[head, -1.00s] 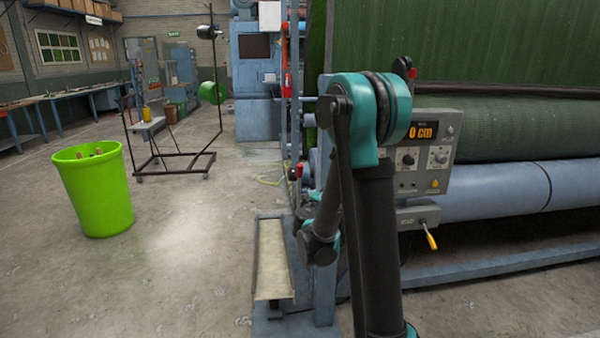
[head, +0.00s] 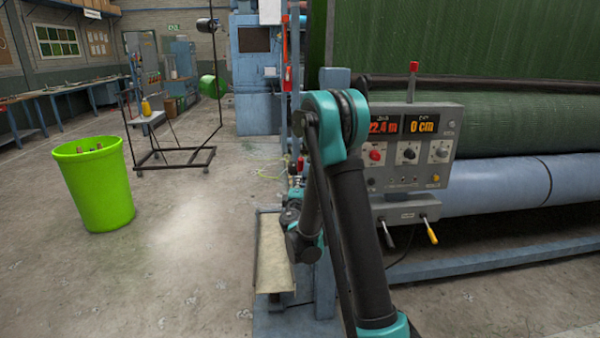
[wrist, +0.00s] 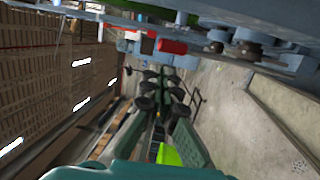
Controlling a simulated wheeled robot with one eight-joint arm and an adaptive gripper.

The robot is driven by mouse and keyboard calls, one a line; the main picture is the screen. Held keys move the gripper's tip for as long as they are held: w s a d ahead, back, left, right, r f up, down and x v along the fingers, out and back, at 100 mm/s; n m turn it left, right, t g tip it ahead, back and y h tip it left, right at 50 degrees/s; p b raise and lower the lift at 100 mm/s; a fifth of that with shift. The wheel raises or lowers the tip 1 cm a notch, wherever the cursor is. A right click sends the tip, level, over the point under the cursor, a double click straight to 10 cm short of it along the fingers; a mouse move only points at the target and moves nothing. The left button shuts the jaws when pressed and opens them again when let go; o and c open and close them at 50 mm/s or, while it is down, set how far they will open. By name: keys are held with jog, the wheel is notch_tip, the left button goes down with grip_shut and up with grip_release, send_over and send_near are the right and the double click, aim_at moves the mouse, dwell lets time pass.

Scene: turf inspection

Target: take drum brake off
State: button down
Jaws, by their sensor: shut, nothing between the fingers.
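My gripper (wrist: 163,72) shows in the wrist view with its dark fingers together and nothing between them. In the head view my arm's bent links hide most of it, left of the control panel (head: 413,148). Two levers hang under the panel, one black-handled (head: 387,234) and one yellow-handled (head: 430,232). Their small label is too small to read, so I cannot tell which is the drum brake. My gripper touches neither. A red cylindrical part (wrist: 172,47) lies beyond the fingertips in the wrist view.
The panel has lit displays, knobs and a red lamp on top. Behind it is a large green turf roll (head: 530,125) over a blue-grey roller (head: 510,185). A narrow tray (head: 272,255) stands low beside my arm. A green bin (head: 95,190) and a wheeled rack (head: 180,160) stand left on open floor.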

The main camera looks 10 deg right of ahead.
aim_at(301, 161)
jog(key=x, duration=1.3)
jog(key=shift+w+d, duration=0.1)
jog(key=shift+w, duration=0.15)
jog(key=shift+w, duration=0.1)
jog(key=w+r+g, duration=0.1)
jog(key=w+r, duration=0.1)
jog(key=w, duration=1)
jog(key=w+r+g, duration=0.1)
jog(key=w+r, duration=0.2)
jog(key=w, duration=0.9)
jog(key=shift+g+y, duration=0.3)
